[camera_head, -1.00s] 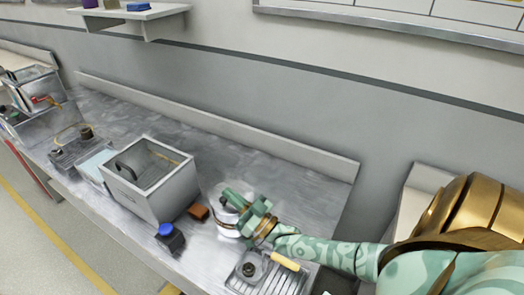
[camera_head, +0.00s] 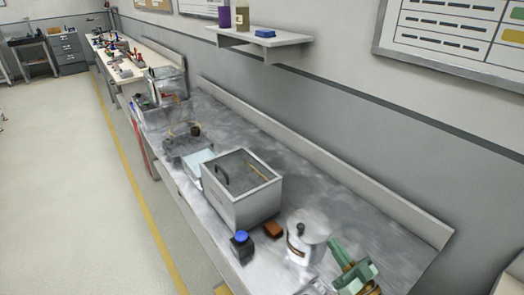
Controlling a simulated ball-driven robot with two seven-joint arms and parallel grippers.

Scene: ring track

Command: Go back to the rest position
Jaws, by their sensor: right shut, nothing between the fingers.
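My left gripper is not in view.
A grey open-topped box (camera_head: 240,205) stands left of the canister, with a brown block (camera_head: 273,229) and a blue-capped bottle (camera_head: 241,245) near it. A shelf (camera_head: 260,38) hangs above. The floor (camera_head: 70,180) at left is clear.

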